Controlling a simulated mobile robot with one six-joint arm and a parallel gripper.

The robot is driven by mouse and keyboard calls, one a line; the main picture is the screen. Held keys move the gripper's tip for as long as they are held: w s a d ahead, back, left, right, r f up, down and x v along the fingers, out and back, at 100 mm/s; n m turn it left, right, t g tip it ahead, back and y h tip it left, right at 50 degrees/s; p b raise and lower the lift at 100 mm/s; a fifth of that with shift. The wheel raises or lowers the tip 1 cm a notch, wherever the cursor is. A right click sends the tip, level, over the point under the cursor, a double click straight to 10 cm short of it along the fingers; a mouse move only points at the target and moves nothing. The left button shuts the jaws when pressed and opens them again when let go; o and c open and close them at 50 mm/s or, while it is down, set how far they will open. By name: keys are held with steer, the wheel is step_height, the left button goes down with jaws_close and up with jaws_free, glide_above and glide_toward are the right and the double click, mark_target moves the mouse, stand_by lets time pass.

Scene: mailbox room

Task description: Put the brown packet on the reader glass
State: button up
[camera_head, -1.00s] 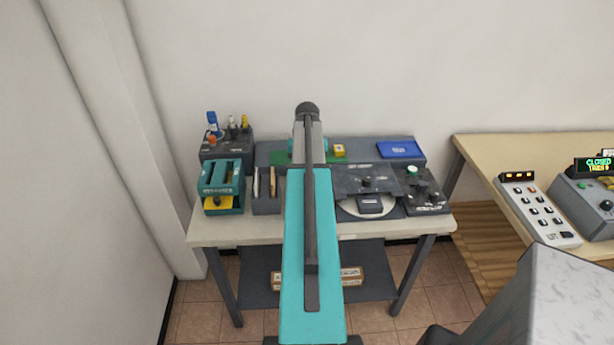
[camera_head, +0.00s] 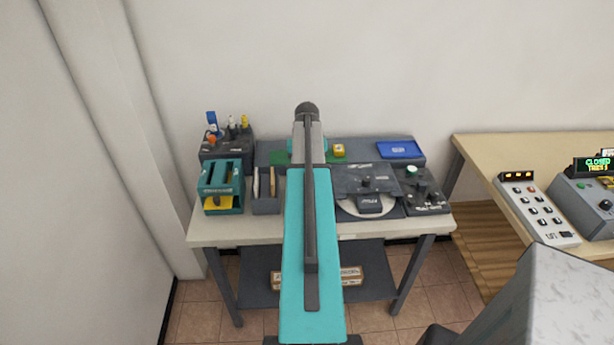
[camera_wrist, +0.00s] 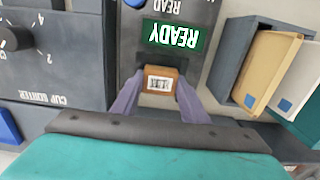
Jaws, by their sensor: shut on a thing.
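The brown packet (camera_wrist: 161,80) is a small orange-brown block with a white barcode label, seen in the wrist view. My gripper (camera_wrist: 158,87) is shut on it, with one purple finger at each side. The packet is over the dark reader (camera_wrist: 196,74), close to its green display (camera_wrist: 174,36) that reads READY. The reader glass cannot be made out clearly, and I cannot tell whether the packet touches it.
A rack (camera_head: 266,204) with tan and white envelopes stands left of my arm. The cup sorter (camera_head: 362,180) with its knob is to the right. A wall stands behind the table (camera_head: 268,233).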

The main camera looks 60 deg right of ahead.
steer(key=shift+f, duration=0.6)
stand_by(0.3)
steer(key=o, duration=1.4)
steer(key=shift+c, duration=0.2)
steer(key=shift+r+p, duration=1.7)
steer(key=shift+r, duration=1.35)
